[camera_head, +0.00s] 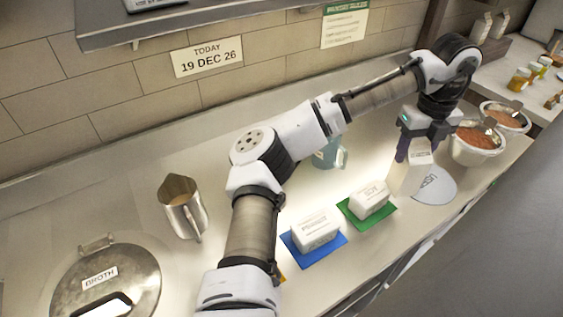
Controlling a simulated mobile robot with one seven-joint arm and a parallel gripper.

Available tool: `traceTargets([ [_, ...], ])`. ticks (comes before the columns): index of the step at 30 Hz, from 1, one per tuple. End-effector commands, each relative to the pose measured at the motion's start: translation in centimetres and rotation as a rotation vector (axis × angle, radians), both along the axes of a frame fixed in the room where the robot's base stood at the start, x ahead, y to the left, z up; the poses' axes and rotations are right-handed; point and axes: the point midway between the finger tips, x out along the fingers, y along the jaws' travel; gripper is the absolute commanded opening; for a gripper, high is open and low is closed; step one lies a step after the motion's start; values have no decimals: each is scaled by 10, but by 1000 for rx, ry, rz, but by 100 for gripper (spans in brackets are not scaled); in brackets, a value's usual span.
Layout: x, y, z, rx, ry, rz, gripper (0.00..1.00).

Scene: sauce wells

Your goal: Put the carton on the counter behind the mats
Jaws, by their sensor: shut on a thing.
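A white carton (411,172) stands near the right of the counter, above or on the edge of a pale round mat (434,191). My gripper (417,148) points down and is shut on the upper part of the carton. Whether the carton touches the surface is hard to tell. A blue mat (299,258) holds a white labelled block (316,233). A green mat (351,217) holds another white labelled block (370,200). The counter (260,160) behind the mats is partly hidden by my arm.
Metal bowls of reddish food (474,153) stand right of the gripper. A pale teal cup (328,155) stands behind the mats, partly hidden by my arm. A steel pitcher (182,207) and a lidded broth pot (105,282) are at left. A shelf (180,22) juts from the wall.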

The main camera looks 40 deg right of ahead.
Motion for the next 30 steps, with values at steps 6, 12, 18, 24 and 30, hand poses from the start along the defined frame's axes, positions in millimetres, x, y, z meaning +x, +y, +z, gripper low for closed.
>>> traceTargets([
  [6, 39, 45, 1, 0, -2, 4, 0],
  [12, 73, 84, 1, 0, -2, 5, 0],
  [18, 106, 124, 1, 1, -3, 6, 0],
  [24, 140, 163, 1, 1, -3, 6, 0],
  [30, 172, 201, 1, 2, -2, 6, 0],
])
